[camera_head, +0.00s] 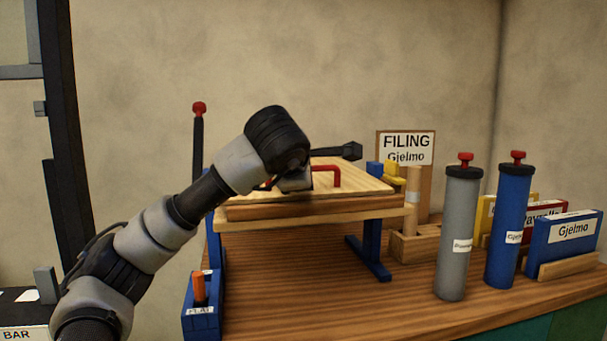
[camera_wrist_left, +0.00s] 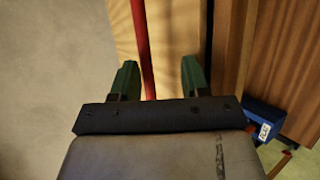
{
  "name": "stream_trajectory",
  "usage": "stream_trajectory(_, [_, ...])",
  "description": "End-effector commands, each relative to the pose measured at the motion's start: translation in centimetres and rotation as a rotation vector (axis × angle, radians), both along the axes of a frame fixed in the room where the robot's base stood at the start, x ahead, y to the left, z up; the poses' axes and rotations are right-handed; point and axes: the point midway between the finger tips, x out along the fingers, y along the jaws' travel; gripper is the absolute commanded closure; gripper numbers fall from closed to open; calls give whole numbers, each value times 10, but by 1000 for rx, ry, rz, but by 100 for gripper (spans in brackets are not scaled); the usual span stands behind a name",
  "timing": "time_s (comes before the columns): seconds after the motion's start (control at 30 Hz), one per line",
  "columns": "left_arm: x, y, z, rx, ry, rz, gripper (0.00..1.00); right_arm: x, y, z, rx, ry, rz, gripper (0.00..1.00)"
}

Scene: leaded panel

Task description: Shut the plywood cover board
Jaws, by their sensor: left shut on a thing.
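The plywood cover board (camera_head: 360,183) is a pale wooden panel. It looks nearly flat on top of a raised stand with blue legs (camera_head: 368,258). A red bar handle (camera_head: 328,168) stands up from the board; it also runs between my fingers in the left wrist view (camera_wrist_left: 139,35). My left gripper (camera_wrist_left: 160,75) is shut on this red handle, with a green finger on either side. In the head view my left wrist hides part of the board and handle. Whether the board rests fully down I cannot tell. My right gripper is not in view.
The stand is on a brown wooden table (camera_head: 320,290). A grey tube (camera_head: 460,240) and a blue tube (camera_head: 509,230) stand upright to the right, before labelled files (camera_head: 565,240). A FILING sign (camera_head: 407,147) stands behind. A blue box with an orange lever (camera_head: 199,290) is front left.

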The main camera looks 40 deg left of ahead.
Motion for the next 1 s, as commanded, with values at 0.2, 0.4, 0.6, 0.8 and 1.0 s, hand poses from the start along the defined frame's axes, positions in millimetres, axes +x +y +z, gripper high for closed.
stream_trajectory(0.2, [-39,-21,24,2,-11,-6,60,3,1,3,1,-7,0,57])
stream_trajectory(0.4, [-63,-34,38,2,-12,-6,60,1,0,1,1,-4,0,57])
stream_trajectory(0.6, [-72,-38,42,2,-13,-5,60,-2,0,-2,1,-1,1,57])
stream_trajectory(0.8, [-72,-37,43,2,-13,-4,60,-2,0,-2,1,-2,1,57])
stream_trajectory(1.0, [-72,-37,43,2,-13,-4,60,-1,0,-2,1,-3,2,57])
